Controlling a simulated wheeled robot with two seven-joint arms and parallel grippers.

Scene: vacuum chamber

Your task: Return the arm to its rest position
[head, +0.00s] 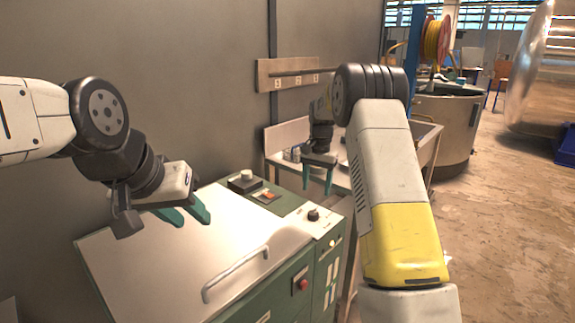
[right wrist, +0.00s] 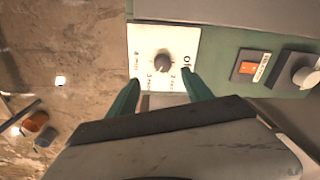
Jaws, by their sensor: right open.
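My right arm (head: 385,150) reaches forward and bends down at the elbow. Its gripper (head: 317,190) hangs above the far right part of the green cabinet, with two teal fingers apart and nothing between them. In the right wrist view, the open fingers (right wrist: 161,76) frame a white panel with a dark rotary knob (right wrist: 162,62); contact with it cannot be made out. My left gripper (head: 194,224) comes in from the left over the cabinet's pale lid, its teal fingers apart and empty.
The green cabinet (head: 275,297) has a pale lid (head: 150,270) with a bar handle (head: 235,274), a red button (head: 303,284) and an orange switch (right wrist: 247,67). A work table stands behind. A large metal cylinder (head: 540,70) is at the upper right. Floor (head: 500,220) is clear on the right.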

